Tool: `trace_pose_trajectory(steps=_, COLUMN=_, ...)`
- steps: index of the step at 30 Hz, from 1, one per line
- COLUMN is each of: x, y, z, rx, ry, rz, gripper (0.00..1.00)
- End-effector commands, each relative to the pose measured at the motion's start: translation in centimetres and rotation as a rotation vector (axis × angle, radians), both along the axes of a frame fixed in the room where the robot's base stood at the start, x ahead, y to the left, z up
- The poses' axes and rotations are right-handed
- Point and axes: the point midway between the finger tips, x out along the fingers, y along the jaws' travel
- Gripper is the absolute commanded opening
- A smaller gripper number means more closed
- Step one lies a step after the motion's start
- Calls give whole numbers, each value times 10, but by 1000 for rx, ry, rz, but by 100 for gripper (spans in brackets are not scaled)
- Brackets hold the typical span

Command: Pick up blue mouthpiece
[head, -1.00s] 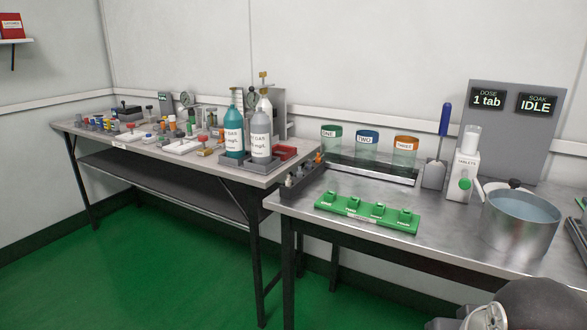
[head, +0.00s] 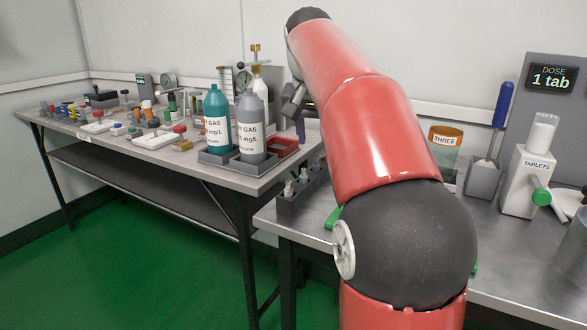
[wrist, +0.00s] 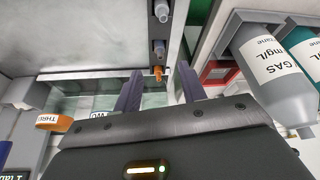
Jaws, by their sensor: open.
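A dark rack (head: 290,203) with several small pale mouthpieces (head: 303,176) stands at the left end of the steel bench. In the wrist view, two pale grey-blue pieces (wrist: 161,12) and an orange piece (wrist: 158,73) show in a row. I cannot tell for certain which is the blue mouthpiece. My gripper (wrist: 160,68) is open, its two dark fingers apart, with the orange piece appearing between the tips in the picture. No contact shows.
Teal (head: 217,118) and grey gas bottles (head: 251,127) stand in a tray beside a red bin (head: 283,147), close to my gripper. A glass jar with an orange band (head: 445,140) and a tablet dispenser (head: 528,170) stand at the right. The left table holds many small parts.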

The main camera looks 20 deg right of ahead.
Motion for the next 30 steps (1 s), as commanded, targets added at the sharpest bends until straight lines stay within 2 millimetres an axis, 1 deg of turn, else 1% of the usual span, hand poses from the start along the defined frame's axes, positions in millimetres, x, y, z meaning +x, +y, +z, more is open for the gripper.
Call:
trace_pose_trajectory(steps=1, x=2, y=-1, z=-8, rx=1, ry=1, rz=0, gripper=41)
trace_pose_trajectory(steps=8, x=9, y=-5, z=-28, rx=1, ry=2, rz=2, gripper=41)
trace_pose_trajectory(steps=12, x=16, y=-9, z=-49, rx=1, ry=3, rz=2, gripper=41)
trace_pose_trajectory(steps=15, x=20, y=-12, z=-60, rx=1, ry=2, rz=2, gripper=41)
trace_pose_trajectory(steps=18, x=22, y=-13, z=-64, rx=0, ry=0, rz=2, gripper=41)
trace_pose_trajectory(steps=23, x=22, y=-13, z=-63, rx=0, ry=-1, rz=3, gripper=41)
trace_pose_trajectory(steps=30, x=22, y=-13, z=-63, rx=0, ry=-1, rz=4, gripper=10)
